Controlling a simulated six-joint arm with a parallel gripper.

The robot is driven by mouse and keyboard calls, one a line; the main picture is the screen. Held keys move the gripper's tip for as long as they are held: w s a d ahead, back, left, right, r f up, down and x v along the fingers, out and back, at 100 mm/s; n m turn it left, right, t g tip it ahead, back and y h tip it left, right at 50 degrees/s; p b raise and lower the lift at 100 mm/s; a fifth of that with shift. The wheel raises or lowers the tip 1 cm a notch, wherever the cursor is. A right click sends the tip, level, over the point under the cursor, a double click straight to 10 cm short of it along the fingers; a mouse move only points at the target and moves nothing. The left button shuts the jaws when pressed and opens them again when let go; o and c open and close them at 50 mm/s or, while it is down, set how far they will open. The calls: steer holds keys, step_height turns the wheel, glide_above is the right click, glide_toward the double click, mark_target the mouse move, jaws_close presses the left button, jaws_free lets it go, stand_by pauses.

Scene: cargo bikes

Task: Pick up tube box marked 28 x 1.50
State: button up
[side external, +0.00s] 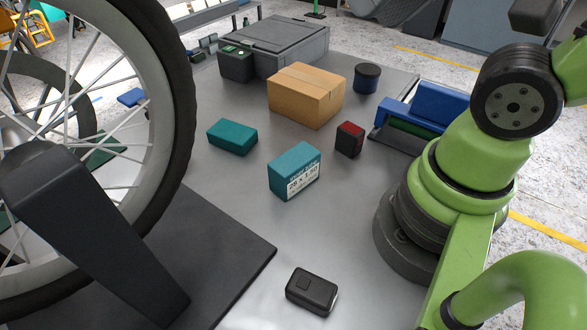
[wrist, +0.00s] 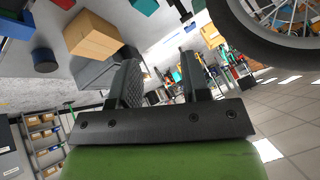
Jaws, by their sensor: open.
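The tube box (side external: 295,171) is a teal carton standing on the grey bench in the side external view. Its white front label reads 28 x 1.50. A second teal box (side external: 232,137) lies behind it to the left, with no readable label. A teal box (wrist: 146,5) is cut by the top edge of the wrist view, with no label readable. My gripper (wrist: 160,68) shows in the wrist view with its two dark fingers apart and nothing between them. It is outside the side external view, away from the boxes.
A cardboard box (side external: 306,95), a small red-black box (side external: 349,139) and a dark blue cylinder (side external: 367,78) stand behind the tube box. A black device (side external: 312,291) lies in front. A large wheel (side external: 170,90) fills the left. Bare bench surrounds the tube box.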

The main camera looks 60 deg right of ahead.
steer(key=shift+o, duration=0.2)
steer(key=o, duration=0.6)
steer(key=m+g+h, duration=0.2)
steer(key=m+g, duration=0.5)
steer(key=m, duration=0.9)
glide_above(295, 172)
steer(key=w+d, duration=0.2)
step_height(295, 172, down, 20)
steer(key=shift+w+d+f, duration=0.1)
steer(key=shift+s+d+f, duration=0.1)
steer(key=shift+f, duration=2.45)
steer(key=shift+s+d+f, duration=0.1)
steer(key=shift+f, duration=2.45)
